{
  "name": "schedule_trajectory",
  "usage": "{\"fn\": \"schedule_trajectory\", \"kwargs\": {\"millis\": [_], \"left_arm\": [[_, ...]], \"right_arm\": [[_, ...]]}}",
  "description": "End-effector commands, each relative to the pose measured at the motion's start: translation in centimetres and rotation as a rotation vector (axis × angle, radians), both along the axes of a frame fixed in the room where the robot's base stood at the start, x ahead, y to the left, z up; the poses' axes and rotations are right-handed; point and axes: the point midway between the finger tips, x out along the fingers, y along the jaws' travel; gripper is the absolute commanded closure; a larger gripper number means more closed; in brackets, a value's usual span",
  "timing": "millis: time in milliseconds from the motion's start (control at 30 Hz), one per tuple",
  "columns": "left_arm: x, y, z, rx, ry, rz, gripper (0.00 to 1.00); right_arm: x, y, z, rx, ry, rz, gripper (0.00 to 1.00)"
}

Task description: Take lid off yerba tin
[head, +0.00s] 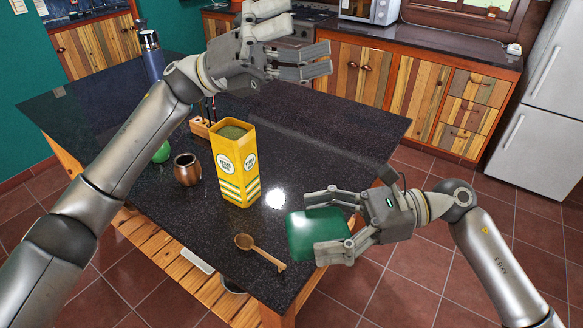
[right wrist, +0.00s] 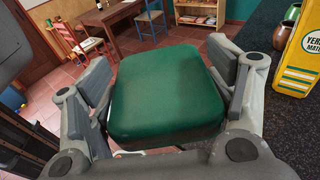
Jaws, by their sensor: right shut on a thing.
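The yellow yerba tin (head: 237,175) stands upright on the dark countertop in the head view, its top open with greenish contents showing. Part of the tin (right wrist: 297,60) is at the right edge of the right wrist view. My right gripper (head: 322,225) is shut on the green lid (head: 303,236), a finger on each side of it. The lid (right wrist: 165,95) is off the tin, held to its right near the counter's edge. My left gripper (head: 292,42) is raised above and behind the tin, empty, with its fingers apart.
A brown mate gourd (head: 187,170) and a green round thing (head: 162,152) stand left of the tin. A wooden spoon (head: 258,250) lies in front, near the edge. A blue bottle (head: 151,55) and a small wooden holder (head: 200,127) are farther back. The counter (head: 330,130) is clear behind right.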

Motion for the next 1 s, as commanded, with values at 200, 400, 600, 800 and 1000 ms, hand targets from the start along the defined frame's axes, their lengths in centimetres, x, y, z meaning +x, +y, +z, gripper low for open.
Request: {"fn": "schedule_trajectory", "kwargs": {"millis": [200, 400, 600, 800, 1000], "left_arm": [[-7.8, -6.4, -0.9, 0.301, -0.253, -0.168, 0.0], [-12.5, -8.8, -4.6, 0.606, -0.463, -0.267, 0.0], [-14.3, -8.2, -9.2, 0.938, -0.651, -0.314, 0.0], [-13.4, -4.9, -12.7, 1.288, -0.804, -0.303, 0.0], [-11.3, -0.6, -13.9, 1.576, -0.893, -0.251, 0.0]], "right_arm": [[0.0, 0.0, 0.0, 0.0, 0.0, 0.0, 0.52], [0.0, 0.0, 0.0, 0.0, 0.0, 0.0, 0.52], [0.0, 0.0, 0.0, 0.0, 0.0, 0.0, 0.52], [0.0, 0.0, 0.0, 0.0, 0.0, 0.0, 0.52], [0.0, 0.0, 0.0, 0.0, 0.0, 0.0, 0.52]]}}
